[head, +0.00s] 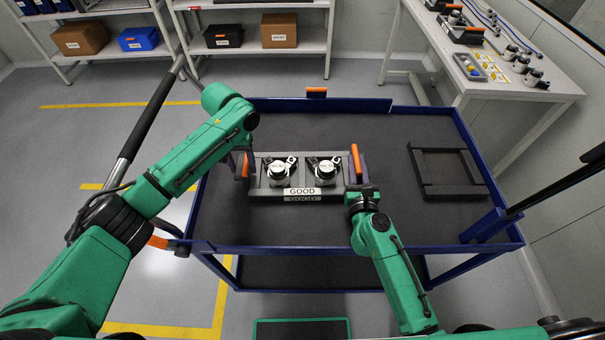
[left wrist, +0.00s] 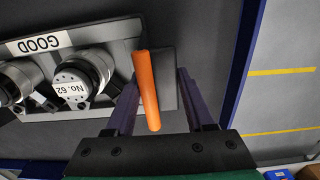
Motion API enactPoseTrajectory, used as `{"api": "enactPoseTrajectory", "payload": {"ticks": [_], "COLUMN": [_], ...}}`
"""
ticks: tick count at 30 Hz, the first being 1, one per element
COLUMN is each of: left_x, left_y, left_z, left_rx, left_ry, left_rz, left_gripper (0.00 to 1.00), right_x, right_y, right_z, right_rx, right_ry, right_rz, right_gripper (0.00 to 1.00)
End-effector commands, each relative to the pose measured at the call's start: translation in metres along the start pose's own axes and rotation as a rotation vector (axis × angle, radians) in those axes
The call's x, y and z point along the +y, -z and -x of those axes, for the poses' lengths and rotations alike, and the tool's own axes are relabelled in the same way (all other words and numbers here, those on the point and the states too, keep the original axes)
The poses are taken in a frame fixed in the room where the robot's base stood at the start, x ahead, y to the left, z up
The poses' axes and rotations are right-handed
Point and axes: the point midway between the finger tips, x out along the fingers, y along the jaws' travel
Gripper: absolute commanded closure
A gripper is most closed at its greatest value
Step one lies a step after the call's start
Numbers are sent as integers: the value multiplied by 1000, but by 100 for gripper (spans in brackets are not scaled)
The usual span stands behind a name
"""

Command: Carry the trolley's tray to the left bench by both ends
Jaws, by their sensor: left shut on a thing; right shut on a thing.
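The grey tray (head: 263,192) is over the trolley's dark deck, its front labelled GOOD. It holds two silver-and-black actuators (head: 279,172) (head: 323,171); one labelled No. 62 shows in the left wrist view (left wrist: 78,84). My left gripper (head: 244,164) is shut on the tray's left orange handle, which stands between the fingers in the left wrist view (left wrist: 147,88). My right gripper (head: 357,172) is shut on the right orange handle (head: 356,158), its fingers partly hidden by the wrist. I cannot tell whether the tray touches the deck.
The blue-edged trolley (head: 420,123) has a black frame (head: 445,170) on its right side. A white bench (head: 548,83) with several actuators stands at the right. Shelves with bins (head: 265,52) stand at the back. Floor at the left is clear, with yellow lines. No left bench shows.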

Motion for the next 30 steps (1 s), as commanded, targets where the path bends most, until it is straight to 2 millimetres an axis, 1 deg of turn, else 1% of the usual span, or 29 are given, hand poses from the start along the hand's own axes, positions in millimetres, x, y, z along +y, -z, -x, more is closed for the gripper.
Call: {"api": "enactPoseTrajectory", "payload": {"ticks": [1, 8, 11, 14, 21, 24, 27, 30], "left_x": [-3, -3, -3, -3, -3, -4, -4, -4], "left_y": [0, 0, 0, 0, 0, 0, 0, 0], "left_z": [0, 0, 3, 9, 42, 51, 53, 51], "left_rx": [-4, -4, -1, -1, -2, -2, -3, -3], "left_ry": [6, 7, 7, 7, 7, 7, 7, 7], "left_rz": [1, 1, 2, 2, 3, 3, 3, 3], "left_gripper": [100, 100, 100, 100, 100, 100, 100, 100], "right_x": [-6, -6, -6, -6, -6, -6, -6, -6], "right_y": [0, 0, -4, -10, -43, -52, -54, -53], "right_z": [-1, -1, -1, -2, -1, -1, -1, -1], "right_rx": [0, 0, -4, -4, -4, -4, -4, -4], "right_ry": [15, 15, 15, 15, 15, 15, 15, 15], "right_rz": [4, 4, 4, 4, 4, 4, 4, 4], "right_gripper": [100, 100, 100, 100, 100, 100, 100, 100]}}
